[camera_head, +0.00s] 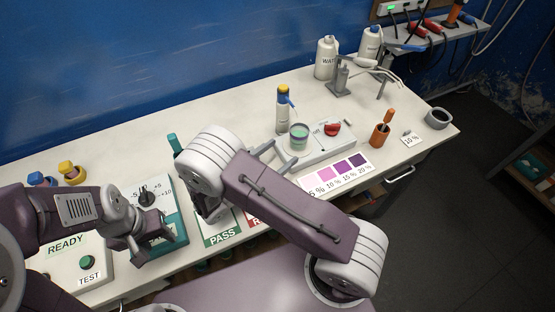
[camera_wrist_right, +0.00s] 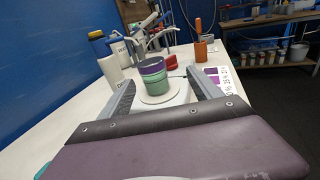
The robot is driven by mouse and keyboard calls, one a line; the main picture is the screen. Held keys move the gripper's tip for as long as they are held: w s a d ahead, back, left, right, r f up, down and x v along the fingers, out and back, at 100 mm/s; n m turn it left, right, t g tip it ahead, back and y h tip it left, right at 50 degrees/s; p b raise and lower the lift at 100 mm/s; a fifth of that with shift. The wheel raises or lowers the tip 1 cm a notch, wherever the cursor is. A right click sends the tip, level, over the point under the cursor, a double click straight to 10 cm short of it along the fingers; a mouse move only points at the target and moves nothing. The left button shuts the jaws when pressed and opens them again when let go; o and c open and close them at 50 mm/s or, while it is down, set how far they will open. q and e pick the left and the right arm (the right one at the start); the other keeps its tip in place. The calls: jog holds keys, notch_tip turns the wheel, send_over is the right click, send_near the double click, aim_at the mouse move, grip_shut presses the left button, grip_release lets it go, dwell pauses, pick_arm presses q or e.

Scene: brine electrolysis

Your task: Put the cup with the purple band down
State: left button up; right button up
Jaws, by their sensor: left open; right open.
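The cup with the purple band (camera_wrist_right: 154,70) stands upright on a round pale plate (camera_wrist_right: 163,93) in the right wrist view, its lower part green. In the head view the cup (camera_head: 298,134) is on a white device with a red knob (camera_head: 332,129). My right gripper (camera_head: 279,152) is open and empty, just in front of the cup. In the wrist view its two fingers reach forward to the left and right of the cup, apart from it. My left gripper (camera_head: 152,242) is open and empty at the left, over a teal-edged box with a dial (camera_head: 147,198).
A bottle with a yellow top (camera_head: 283,108) stands close behind the cup. A purple colour chart (camera_head: 337,172) lies in front of the device. An orange-handled tool in a pot (camera_head: 381,130) and a grey ring (camera_head: 438,118) are to the right. White bottles (camera_head: 327,58) stand behind.

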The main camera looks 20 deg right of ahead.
jog(key=s+d+m+g+y, duration=0.1)
jog(key=s+d+m+g, duration=0.1)
jog(key=s, duration=0.1)
jog(key=s+d+f+m+g+y, duration=0.1)
jog(key=s+m+g, duration=0.2)
jog(key=s+d+m+g+y, duration=0.1)
jog(key=s+d+m+g, duration=0.1)
jog(key=s+g, duration=0.1)
jog(key=shift+s+d+f+m+y, duration=0.1)
jog(key=shift+d+f+m+y, duration=0.2)
jog(key=shift+d+f+m, duration=0.1)
jog(key=s+a+f+m+g+y, duration=0.2)
jog(key=s+a+m+y, duration=0.3)
jog(key=m+y, duration=0.4)
jog(key=m+t+y, duration=0.1)
jog(key=m, duration=0.1)
jog(key=w+a+r+m+t+y, duration=0.1)
jog(key=m, duration=0.1)
jog(key=a+r+m+t+y, duration=0.1)
jog(key=t, duration=0.1)
jog(key=shift+w+m, duration=0.3)
jog(key=shift+m, duration=0.1)
jog(key=shift+w+a+r, duration=0.1)
jog(key=shift+w+a, duration=0.05)
jog(key=shift+w, duration=0.15)
